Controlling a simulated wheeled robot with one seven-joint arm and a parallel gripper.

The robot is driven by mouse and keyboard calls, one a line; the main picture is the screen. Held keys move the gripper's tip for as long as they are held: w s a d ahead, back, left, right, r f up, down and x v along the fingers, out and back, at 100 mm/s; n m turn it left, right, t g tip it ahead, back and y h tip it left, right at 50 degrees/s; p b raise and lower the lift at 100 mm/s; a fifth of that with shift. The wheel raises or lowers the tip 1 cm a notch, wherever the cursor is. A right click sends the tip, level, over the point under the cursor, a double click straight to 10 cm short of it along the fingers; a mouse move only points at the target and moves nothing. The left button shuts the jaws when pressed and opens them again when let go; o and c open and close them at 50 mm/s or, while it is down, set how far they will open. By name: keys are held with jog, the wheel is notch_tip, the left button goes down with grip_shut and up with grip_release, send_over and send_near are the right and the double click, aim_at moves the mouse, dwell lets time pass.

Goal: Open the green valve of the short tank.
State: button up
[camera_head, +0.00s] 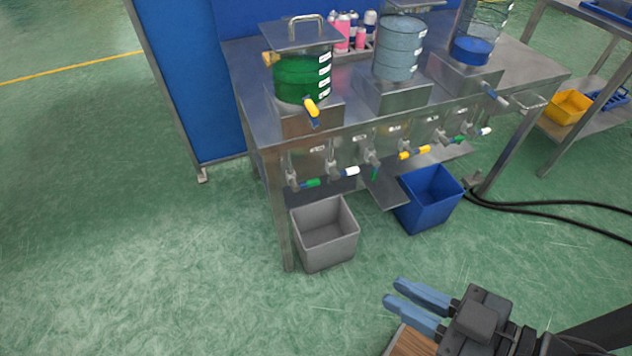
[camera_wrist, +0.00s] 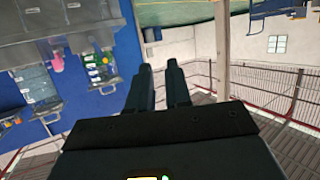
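Three tanks stand on the steel bench: a wide one with green liquid (camera_head: 296,80) at the left, a grey-blue one (camera_head: 398,50) in the middle and a clear one with blue liquid (camera_head: 472,50) at the right. The left one looks lowest, but I cannot be sure of the heights. Along the bench front are a left green valve handle (camera_head: 313,183) pointing right, a middle green handle (camera_head: 375,173) pointing down and a right green handle (camera_head: 459,139) pointing right. My gripper (camera_head: 393,292) is open and empty, well in front of the bench; its fingers (camera_wrist: 159,68) show apart in the wrist view.
White valve handles (camera_head: 351,171) and yellow handles (camera_head: 422,149) sit between the green ones. A grey bin (camera_head: 327,240) and a blue bin (camera_head: 430,212) stand below. Black hoses (camera_head: 560,204) lie at the right. The floor between my gripper and the bench is mostly clear.

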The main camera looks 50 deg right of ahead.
jog(key=shift+m+g+h, duration=0.6)
jog(key=shift+g+h, duration=0.1)
jog(key=w+d+f, duration=0.1)
jog(key=w+f, duration=0.1)
jog(key=w+d+f, duration=0.1)
jog(key=w+f, duration=0.1)
jog(key=f, duration=0.1)
jog(key=w+d+f+b, duration=0.1)
jog(key=w+f, duration=0.2)
jog(key=shift+d, duration=0.3)
grip_shut()
jog(key=w+d+f+m+g+h+b, duration=0.1)
jog(key=w+d+f+m+g+b, duration=0.2)
jog(key=w+d, duration=0.75)
jog(key=w+d+f+m+g+h, duration=0.2)
jog(key=w+d+f, duration=0.2)
jog(key=w+d, duration=0.65)
jog(key=w+d+f, duration=0.1)
jog(key=w+f, duration=0.2)
jog(key=f, duration=0.2)
jog(key=w+d+f+b, duration=0.1)
jog(key=w+d+f, duration=0.1)
jog(key=f, duration=0.4)
jog(key=shift+w, duration=0.5)
